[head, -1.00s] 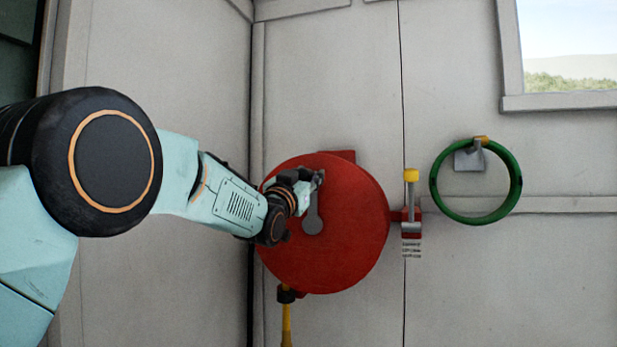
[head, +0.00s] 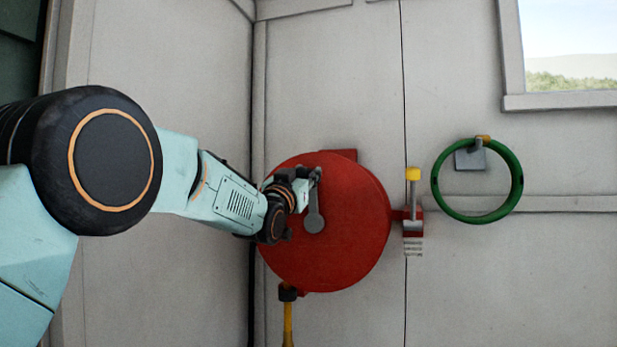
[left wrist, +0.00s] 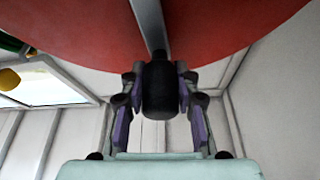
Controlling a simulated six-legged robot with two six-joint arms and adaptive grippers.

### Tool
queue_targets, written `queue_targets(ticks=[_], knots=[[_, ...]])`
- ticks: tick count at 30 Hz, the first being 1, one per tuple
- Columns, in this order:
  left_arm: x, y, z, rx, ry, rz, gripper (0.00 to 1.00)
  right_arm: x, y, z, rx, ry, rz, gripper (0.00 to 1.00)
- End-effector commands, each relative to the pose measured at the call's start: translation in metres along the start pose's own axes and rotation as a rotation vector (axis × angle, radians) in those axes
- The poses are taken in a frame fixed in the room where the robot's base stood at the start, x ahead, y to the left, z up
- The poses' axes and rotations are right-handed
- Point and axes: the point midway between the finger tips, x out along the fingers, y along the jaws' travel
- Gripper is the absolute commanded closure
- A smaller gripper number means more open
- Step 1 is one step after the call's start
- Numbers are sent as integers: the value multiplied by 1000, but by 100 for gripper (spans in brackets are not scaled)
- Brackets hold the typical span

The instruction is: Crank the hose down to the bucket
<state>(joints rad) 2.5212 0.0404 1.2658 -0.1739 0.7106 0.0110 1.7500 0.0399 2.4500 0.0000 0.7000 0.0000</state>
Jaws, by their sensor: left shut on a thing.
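The red hose reel (head: 345,245) is mounted on the wall, in the middle of the head view. Its grey crank arm (head: 313,208) points up from the hub. My left gripper (head: 310,180) is at the crank's upper end. In the left wrist view, my left gripper (left wrist: 160,100) is shut on the black crank handle (left wrist: 160,88), one finger on each side. The crank arm also shows there, running up across the red disc (left wrist: 90,30). A yellow hose (head: 288,318) with a dark collar hangs below the reel. The bucket and my right gripper are not in view.
A yellow-topped grey lever (head: 412,190) on a red bracket sits right of the reel. A green hose ring (head: 516,190) hangs on a wall hook beyond it. A window (head: 570,50) is at upper right. A wall corner stands close left of the reel.

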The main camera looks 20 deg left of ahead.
Motion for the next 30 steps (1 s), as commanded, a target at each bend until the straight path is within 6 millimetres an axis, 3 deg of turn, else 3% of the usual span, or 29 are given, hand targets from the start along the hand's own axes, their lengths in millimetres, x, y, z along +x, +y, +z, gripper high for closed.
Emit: queue_targets(ticks=[14,30], knots=[[-8,-45,17,-379,5,-159,100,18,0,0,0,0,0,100],[-25,-83,59,-853,3,-356,100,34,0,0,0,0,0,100]])
